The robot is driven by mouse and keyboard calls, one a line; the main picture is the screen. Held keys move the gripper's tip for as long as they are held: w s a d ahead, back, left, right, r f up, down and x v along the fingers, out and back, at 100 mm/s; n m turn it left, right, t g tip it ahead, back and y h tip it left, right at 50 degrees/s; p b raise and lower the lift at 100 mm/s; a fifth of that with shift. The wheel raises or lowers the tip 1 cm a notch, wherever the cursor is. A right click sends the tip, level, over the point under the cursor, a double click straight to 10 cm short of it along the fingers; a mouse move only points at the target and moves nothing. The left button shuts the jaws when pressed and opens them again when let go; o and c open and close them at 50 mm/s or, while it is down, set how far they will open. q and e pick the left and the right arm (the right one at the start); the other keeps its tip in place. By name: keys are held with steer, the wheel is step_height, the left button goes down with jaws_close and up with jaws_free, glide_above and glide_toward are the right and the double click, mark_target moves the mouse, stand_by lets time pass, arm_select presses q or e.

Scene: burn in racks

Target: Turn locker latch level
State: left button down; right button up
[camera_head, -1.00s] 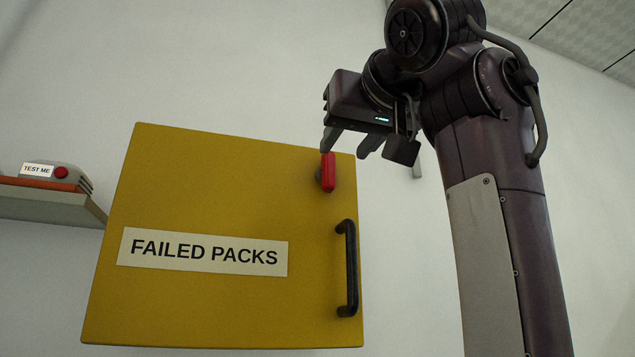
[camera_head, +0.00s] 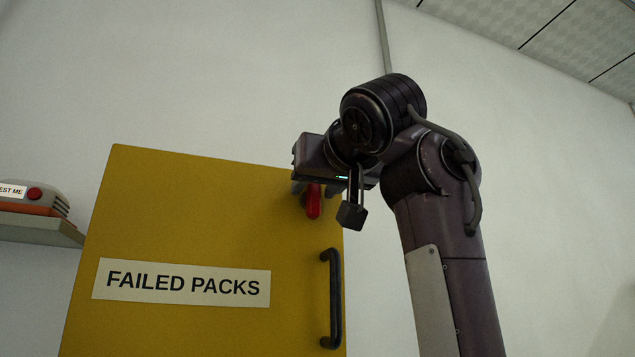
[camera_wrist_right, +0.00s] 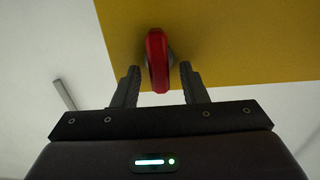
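The yellow locker (camera_head: 190,230) hangs on the wall with its door shut and a "FAILED PACKS" label (camera_head: 181,283). Its red latch (camera_head: 313,201) stands upright near the door's top right corner. My right gripper (camera_head: 313,190) is in front of the latch, coming from above. In the right wrist view the right gripper (camera_wrist_right: 160,88) is open, one finger on each side of the red latch (camera_wrist_right: 158,60), with gaps visible on both sides. The fingertips are partly hidden in the head view. My left gripper is not in view.
A black bar handle (camera_head: 332,298) is on the locker door below the latch. A shelf (camera_head: 40,230) at the left holds a device with a red button (camera_head: 35,193) and a partly cut-off label. The wall right of the locker is bare.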

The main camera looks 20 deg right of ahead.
jaws_close()
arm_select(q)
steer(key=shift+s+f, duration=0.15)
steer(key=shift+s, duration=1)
arm_select(e)
steer(key=shift+n, duration=0.3)
steer(key=n, duration=0.2)
steer(key=shift+s+a+f+n+b, duration=0.1)
steer(key=shift+a+n+b, duration=0.05)
steer(key=shift+n+b, duration=0.25)
steer(key=n, duration=0.5)
steer(key=shift+a+f+n+b, duration=0.1)
steer(key=shift+a+n+b, duration=0.2)
steer(key=shift+b, duration=0.1)
steer(key=n, duration=0.4)
steer(key=shift+f+b, duration=0.2)
steer(key=shift+b, duration=0.1)
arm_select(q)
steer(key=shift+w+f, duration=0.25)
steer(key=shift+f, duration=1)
arm_select(e)
steer(key=n, duration=0.4)
steer(key=shift+a+f+n, duration=0.1)
steer(key=shift+f+n, duration=0.05)
steer(key=shift+n, duration=0.15)
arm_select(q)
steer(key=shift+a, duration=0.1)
